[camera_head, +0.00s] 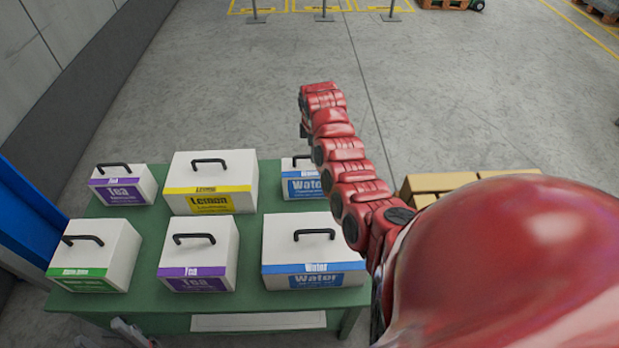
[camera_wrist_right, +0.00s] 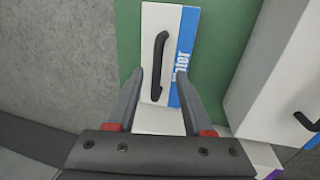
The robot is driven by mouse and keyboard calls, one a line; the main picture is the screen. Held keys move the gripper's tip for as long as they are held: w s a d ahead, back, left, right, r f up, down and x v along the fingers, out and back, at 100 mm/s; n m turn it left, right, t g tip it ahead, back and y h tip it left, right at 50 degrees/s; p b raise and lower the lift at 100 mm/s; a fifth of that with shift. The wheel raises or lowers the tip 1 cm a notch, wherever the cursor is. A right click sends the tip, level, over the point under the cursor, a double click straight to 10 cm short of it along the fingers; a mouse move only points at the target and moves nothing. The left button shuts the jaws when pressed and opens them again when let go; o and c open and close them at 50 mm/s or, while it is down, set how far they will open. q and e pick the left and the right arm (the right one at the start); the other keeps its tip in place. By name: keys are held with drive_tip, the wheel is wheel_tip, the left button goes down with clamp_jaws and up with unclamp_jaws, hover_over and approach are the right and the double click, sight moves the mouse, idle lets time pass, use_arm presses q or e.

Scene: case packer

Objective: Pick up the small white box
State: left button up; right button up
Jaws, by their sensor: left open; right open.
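A small white box with a blue Water label (camera_head: 302,185) and black handle stands at the back right of the green table, partly hidden by my right arm. In the right wrist view the same box (camera_wrist_right: 153,22) lies ahead, its handle between the open, empty fingers of my right gripper (camera_wrist_right: 160,75). I cannot tell whether the fingers touch it. In the head view the right gripper is not clearly visible. Another small white box, labelled Tea (camera_head: 120,190), stands at the back left. My left gripper (camera_head: 128,336) is open, partly in view at the bottom left, by the table's front edge.
The green table (camera_head: 258,275) also holds larger white boxes: Lemon (camera_head: 215,170), purple Tea (camera_head: 200,250), blue Water (camera_head: 308,238) and a green-labelled one (camera_head: 98,252). Brown cartons (camera_head: 440,183) stand right of the table. Floor behind it is clear.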

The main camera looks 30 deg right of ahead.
sight(310, 174)
drive_tip(key=shift+w+f+p, duration=0.2)
drive_tip(key=shift+w+f, duration=0.05)
drive_tip(key=shift+f, duration=0.3)
drive_tip(key=shift+w+f+p, duration=0.2)
drive_tip(key=shift+w+f, duration=0.05)
drive_tip(key=shift+f, duration=0.3)
drive_tip(key=shift+w+d+f, duration=0.1)
drive_tip(key=shift+w+f, duration=0.05)
drive_tip(key=shift+f, duration=0.55)
drive_tip(key=shift+w+f, duration=0.15)
drive_tip(key=shift+f, duration=0.5)
clamp_jaws()
